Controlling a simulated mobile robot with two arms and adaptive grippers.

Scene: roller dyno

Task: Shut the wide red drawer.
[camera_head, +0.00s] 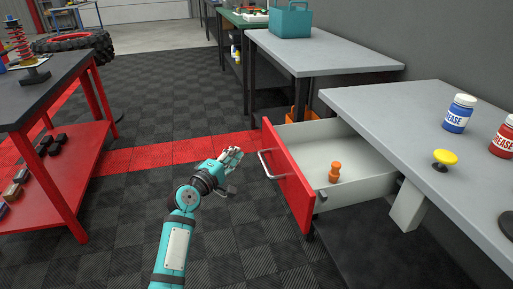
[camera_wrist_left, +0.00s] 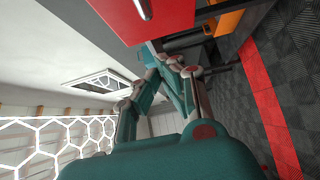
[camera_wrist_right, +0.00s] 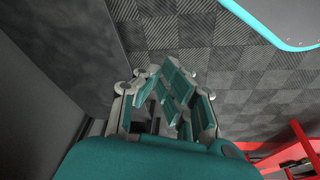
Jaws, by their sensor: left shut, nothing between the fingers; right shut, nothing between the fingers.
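The wide red drawer (camera_head: 290,183) is pulled well out from under the grey workbench at the right. Its front has a pale bar handle (camera_head: 267,166), and an orange piece (camera_head: 335,172) stands inside. My left gripper (camera_head: 234,158) is shut and empty, just left of the drawer front and apart from the handle. In the left wrist view the red drawer front (camera_wrist_left: 165,22) shows at the top, beyond my left fingers (camera_wrist_left: 172,70). My right gripper (camera_wrist_right: 172,82) is shut and empty in its own wrist view, above the dark floor; the head view does not show it.
The grey workbench (camera_head: 400,110) holds a blue grease jar (camera_head: 457,113), a red jar (camera_head: 503,140) and a yellow knob-like thing (camera_head: 445,157). Another bench (camera_head: 330,52) with a teal box (camera_head: 290,20) stands behind. A red cart (camera_head: 70,165) is at left; open floor lies between.

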